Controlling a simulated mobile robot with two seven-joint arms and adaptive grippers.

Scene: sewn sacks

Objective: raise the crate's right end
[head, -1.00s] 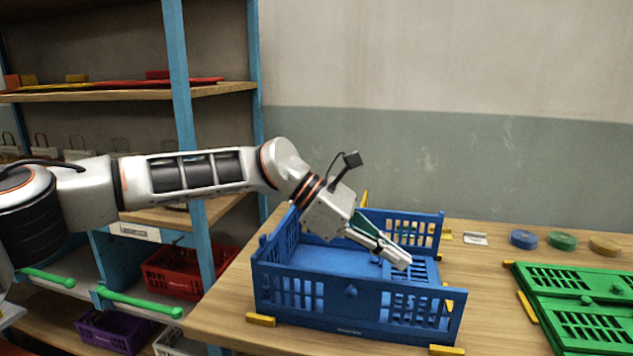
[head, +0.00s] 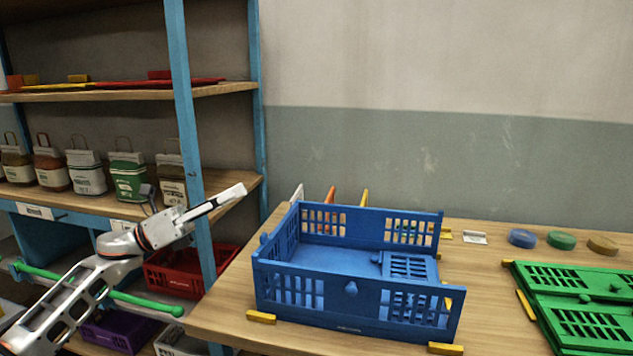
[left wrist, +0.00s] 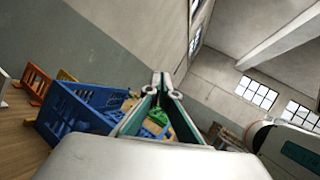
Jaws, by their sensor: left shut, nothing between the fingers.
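The blue crate (head: 290,290) stands on the wooden table, with its front, back and left walls upright. Its right end panel (head: 410,267), a slotted piece, lies flat inside on the crate's floor, so the right side is open. The crate also shows at the left of the left wrist view (left wrist: 75,108), partly hidden by my gripper. My left gripper (head: 240,190) is shut and empty, clear of the crate, to its left in front of the shelf post. Its fingers also show in the left wrist view (left wrist: 161,80). My right gripper is out of view.
Yellow blocks (head: 261,317) sit at the crate's front corners. A folded green crate (head: 580,300) lies at the right. Blue, green and tan round pieces (head: 561,240) lie at the back right. The shelf at left holds several small sacks (head: 128,176) and a red crate (head: 180,275).

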